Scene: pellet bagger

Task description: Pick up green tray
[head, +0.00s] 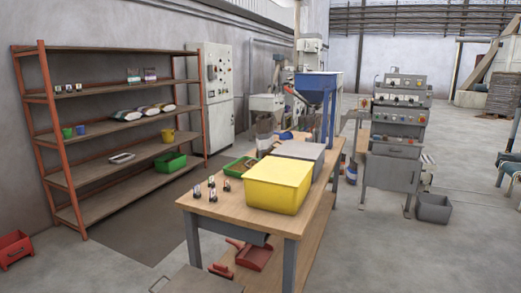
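A green tray (240,167) with small items in it shows at the left edge of the wooden table (222,208), behind a group of small objects. I cannot tell whether it rests fully on the tabletop. A second green tray (170,162) sits on a lower shelf of the orange-framed rack (110,178), toward its right end. Neither of my grippers shows in the head view, and no gripper is seen touching either tray.
A yellow bin (277,185) and a grey bin (300,150) stand on the table. Several small objects (212,190) stand near its left corner. A red dustpan (253,256) is below. A red crate (14,248) lies at far left. Floor between rack and table is clear.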

